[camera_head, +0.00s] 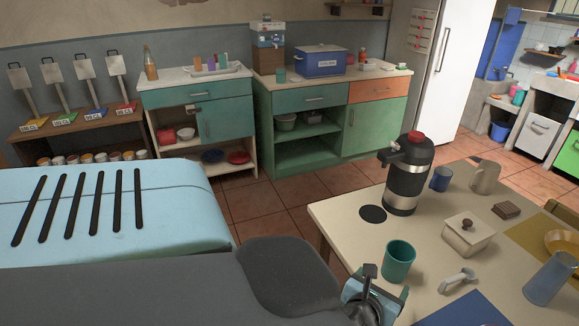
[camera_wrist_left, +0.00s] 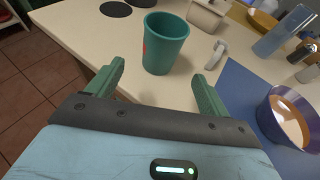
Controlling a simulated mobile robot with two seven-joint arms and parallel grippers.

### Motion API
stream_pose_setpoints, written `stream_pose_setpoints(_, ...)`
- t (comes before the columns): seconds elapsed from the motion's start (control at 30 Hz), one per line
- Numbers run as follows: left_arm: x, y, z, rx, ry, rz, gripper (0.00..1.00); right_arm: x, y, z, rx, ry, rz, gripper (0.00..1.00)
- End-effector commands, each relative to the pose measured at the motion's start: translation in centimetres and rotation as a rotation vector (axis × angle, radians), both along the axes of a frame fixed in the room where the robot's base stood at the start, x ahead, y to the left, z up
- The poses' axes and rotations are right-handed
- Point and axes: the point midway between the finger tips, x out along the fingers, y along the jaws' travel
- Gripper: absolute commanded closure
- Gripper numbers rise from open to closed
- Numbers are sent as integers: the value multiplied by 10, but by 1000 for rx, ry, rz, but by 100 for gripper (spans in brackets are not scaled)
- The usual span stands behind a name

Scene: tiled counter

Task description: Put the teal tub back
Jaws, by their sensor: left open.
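The teal tub (camera_head: 398,262) stands upright near the front left edge of the cream table, open at the top. In the left wrist view the tub (camera_wrist_left: 166,45) stands just beyond the fingertips, with a small red mark on its left side. My left gripper (camera_wrist_left: 156,85) is open and empty, its green fingers spread to either side of the line towards the tub and apart from it. In the head view my left gripper (camera_head: 378,287) is low, just in front of the tub. My right gripper is not in view.
On the table (camera_head: 335,212) are a black disc (camera_head: 373,214), a steel flask (camera_head: 405,180), a lidded cream box (camera_head: 467,235), a white handle-shaped item (camera_head: 457,280) and a blue mat (camera_wrist_left: 238,95). A bowl (camera_wrist_left: 272,115) stands on the mat. Another small teal cup (camera_head: 281,75) is on the far counter.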

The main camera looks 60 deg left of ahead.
Motion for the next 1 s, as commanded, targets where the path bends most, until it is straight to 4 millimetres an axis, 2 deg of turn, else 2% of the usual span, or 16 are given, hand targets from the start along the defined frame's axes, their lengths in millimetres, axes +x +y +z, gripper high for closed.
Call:
stream_pose_setpoints(0.13, -14, 6, 1, 216, -1, -47, 20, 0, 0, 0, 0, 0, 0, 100)
stream_pose_setpoints(0.27, -31, 3, 5, 537, 8, -142, 20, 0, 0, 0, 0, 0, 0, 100)
stream_pose_setpoints(0.43, -56, -19, 3, 977, 49, -319, 20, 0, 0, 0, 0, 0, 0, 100)
stream_pose_setpoints(0.57, -78, -45, -10, 1306, 94, -490, 20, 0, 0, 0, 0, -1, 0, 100)
stream_pose_setpoints(0.77, -124, -87, -51, 1793, 177, -816, 20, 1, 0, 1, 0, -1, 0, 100)
stream_pose_setpoints(0.87, -154, -104, -80, 2021, 218, -1011, 20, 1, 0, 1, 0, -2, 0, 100)
stream_pose_setpoints(1.0, -205, -119, -123, 2318, 269, -1317, 20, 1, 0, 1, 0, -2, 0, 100)
